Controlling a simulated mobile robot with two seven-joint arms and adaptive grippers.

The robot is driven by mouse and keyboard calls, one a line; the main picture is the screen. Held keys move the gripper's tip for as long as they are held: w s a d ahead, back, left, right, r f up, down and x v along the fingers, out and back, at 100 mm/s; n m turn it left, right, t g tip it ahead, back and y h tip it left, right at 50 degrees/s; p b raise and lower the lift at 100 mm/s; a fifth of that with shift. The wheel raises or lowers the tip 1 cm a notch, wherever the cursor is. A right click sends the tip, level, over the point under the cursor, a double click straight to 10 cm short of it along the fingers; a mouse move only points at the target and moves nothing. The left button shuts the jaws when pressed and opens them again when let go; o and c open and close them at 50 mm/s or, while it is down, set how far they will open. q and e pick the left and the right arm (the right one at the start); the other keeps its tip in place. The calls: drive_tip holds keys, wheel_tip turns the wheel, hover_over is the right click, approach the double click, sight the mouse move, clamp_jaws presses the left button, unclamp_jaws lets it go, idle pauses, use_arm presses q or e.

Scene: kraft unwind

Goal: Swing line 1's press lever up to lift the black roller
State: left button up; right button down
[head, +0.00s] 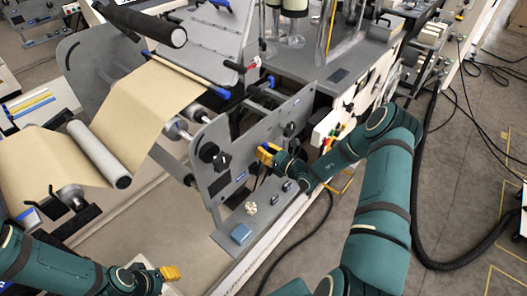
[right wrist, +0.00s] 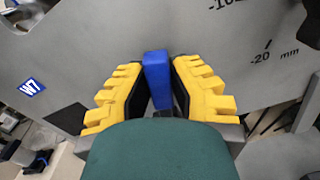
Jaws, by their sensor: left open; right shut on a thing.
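My right gripper (head: 268,154) reaches in from the right to the front of the grey side plate (head: 232,145). In the right wrist view its yellow fingers (right wrist: 158,92) are shut on a blue handle (right wrist: 157,68), which stands upright between them against the plate. Whether this handle is line 1's press lever I cannot tell from the pictures. A black roller (head: 145,22) shows at the upper left, above the brown paper web (head: 135,100). My left gripper (head: 168,272) is low at the bottom left, open and empty, away from the machine parts.
A blue W7 label (right wrist: 32,87) and a millimetre scale (right wrist: 262,50) mark the plate. Black cables (head: 440,215) lie on the floor.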

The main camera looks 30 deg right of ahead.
use_arm(q)
drive_tip(key=shift+a+r+p, duration=0.3)
drive_tip(key=shift+a+r, duration=0.1)
use_arm(e)
drive_tip(key=shift+s+a+r+n, duration=0.15)
drive_tip(key=shift+a+r+n, duration=0.1)
drive_tip(key=shift+a+n, duration=0.35)
drive_tip(key=shift+s+a+r+n, duration=0.1)
drive_tip(key=shift+a+r+n, duration=0.1)
drive_tip(key=shift+a+n, duration=0.4)
drive_tip(key=c, duration=0.9)
unclamp_jaws()
drive_tip(key=shift+f, duration=0.15)
use_arm(q)
drive_tip(key=shift+a, duration=0.1)
use_arm(e)
drive_tip(key=shift+o, duration=0.2)
drive_tip(key=shift+s+d, duration=0.15)
drive_tip(key=shift+s+d, duration=0.1)
drive_tip(key=shift+s, duration=0.2)
drive_tip(key=v, duration=1.1)
use_arm(q)
drive_tip(key=shift+s, duration=0.1)
use_arm(e)
drive_tip(key=shift+s, duration=0.15)
